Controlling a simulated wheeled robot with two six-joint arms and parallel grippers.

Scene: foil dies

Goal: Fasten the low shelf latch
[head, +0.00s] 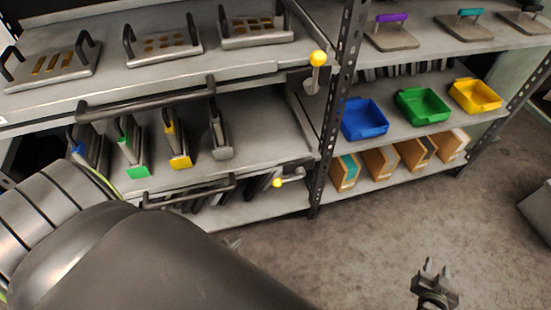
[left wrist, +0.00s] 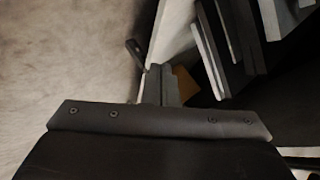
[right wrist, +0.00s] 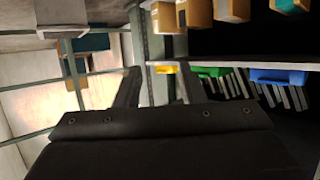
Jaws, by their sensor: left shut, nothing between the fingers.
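The low shelf latch (head: 290,178) is on the right end of the low shelf's front, by the dark post. Its lever lies nearly level, with the yellow knob at its left end. The low shelf (head: 265,205) has a dark bar handle (head: 190,192) along its front. My left gripper (head: 232,243) is mostly hidden behind my left arm, below and left of the latch. In the left wrist view its fingers (left wrist: 160,85) are shut and empty. My right gripper (head: 436,268) is open and empty over the floor, far right of the latch.
The upper latch (head: 316,68) has its yellow-knobbed lever pointing up. Several upright dies stand on the middle shelf (head: 260,130). The right rack holds blue (head: 364,119), green (head: 422,105) and yellow (head: 475,95) bins above cardboard boxes (head: 380,163). The floor (head: 370,240) before the racks is clear.

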